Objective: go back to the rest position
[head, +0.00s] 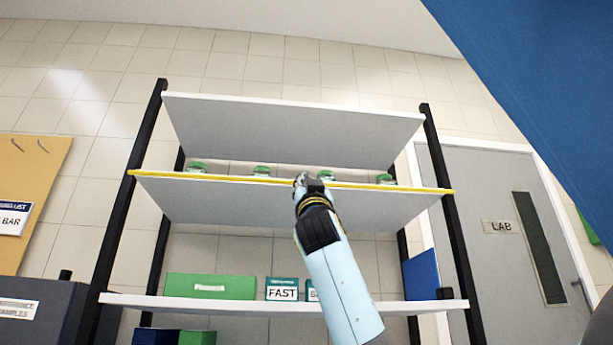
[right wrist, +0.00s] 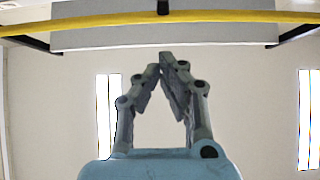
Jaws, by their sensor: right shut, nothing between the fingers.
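My right gripper (head: 301,180) reaches up in the middle of the head view, in front of the yellow-edged middle shelf (head: 230,181) of a rack. In the right wrist view its fingers (right wrist: 165,68) come together at the tips, with nothing between them. A yellow bar crosses above them there. My left gripper is not in view.
Several green-lidded jars (head: 262,171) stand on the middle shelf, close to my gripper. The lower shelf (head: 135,301) holds a green box (head: 211,287), a FAST box (head: 282,289) and a blue item (head: 421,275). A grey LAB door (head: 500,200) is at right.

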